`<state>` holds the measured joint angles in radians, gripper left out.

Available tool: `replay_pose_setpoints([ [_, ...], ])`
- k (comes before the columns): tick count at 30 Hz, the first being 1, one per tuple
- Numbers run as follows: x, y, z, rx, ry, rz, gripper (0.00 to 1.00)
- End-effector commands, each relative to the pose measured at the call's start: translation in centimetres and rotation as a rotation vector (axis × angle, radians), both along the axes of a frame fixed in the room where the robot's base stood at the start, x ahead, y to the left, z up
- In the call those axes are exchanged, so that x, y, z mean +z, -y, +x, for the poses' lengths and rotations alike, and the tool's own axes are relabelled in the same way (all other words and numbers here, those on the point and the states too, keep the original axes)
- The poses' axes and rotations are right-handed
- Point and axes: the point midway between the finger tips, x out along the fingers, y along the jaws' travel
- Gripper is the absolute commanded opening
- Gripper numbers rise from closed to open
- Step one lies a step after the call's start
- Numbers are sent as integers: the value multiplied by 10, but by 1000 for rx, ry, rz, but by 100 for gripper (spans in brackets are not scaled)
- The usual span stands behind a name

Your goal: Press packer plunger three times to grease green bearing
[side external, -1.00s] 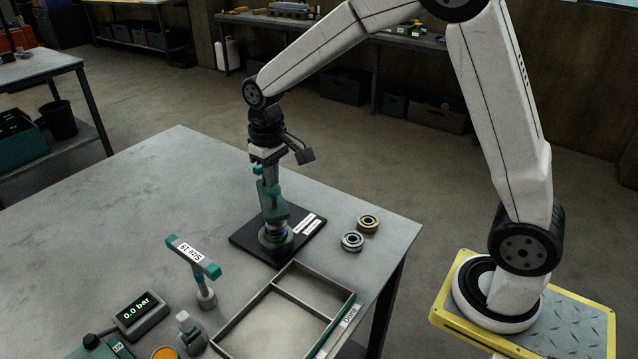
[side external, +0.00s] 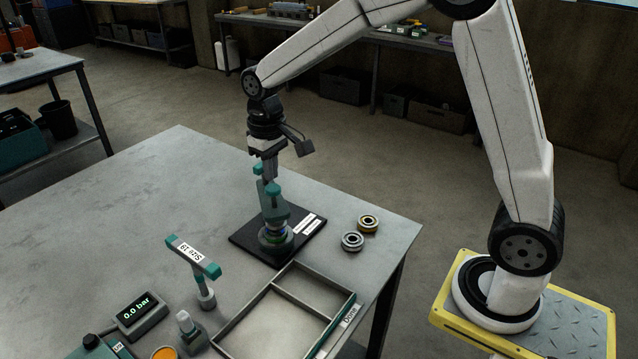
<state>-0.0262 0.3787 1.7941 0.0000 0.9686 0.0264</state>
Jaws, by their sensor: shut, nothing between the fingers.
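The bearing packer stands on a black base plate (side external: 248,243) near the table's right side. Its teal upper body and plunger area (side external: 272,190) are directly under my gripper. A bearing with a green band (side external: 276,231) sits low in the packer, partly hidden by the teal parts. My gripper (side external: 269,174) points straight down over the plunger with its fingers shut and empty. Whether the fingertips touch the plunger top cannot be told from this angle.
A divided tray (side external: 238,321), a teal T-handled tool labelled "Size 19" (side external: 193,257) and a gauge reading 0.0 bar (side external: 140,312) stand in front. The table's left is clear.

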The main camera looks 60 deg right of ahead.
Motion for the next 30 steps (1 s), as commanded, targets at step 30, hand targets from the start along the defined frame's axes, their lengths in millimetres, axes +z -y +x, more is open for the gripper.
replay_pose_setpoints([
  [30, -25, 0, 0, 0, -1, 0, 0],
])
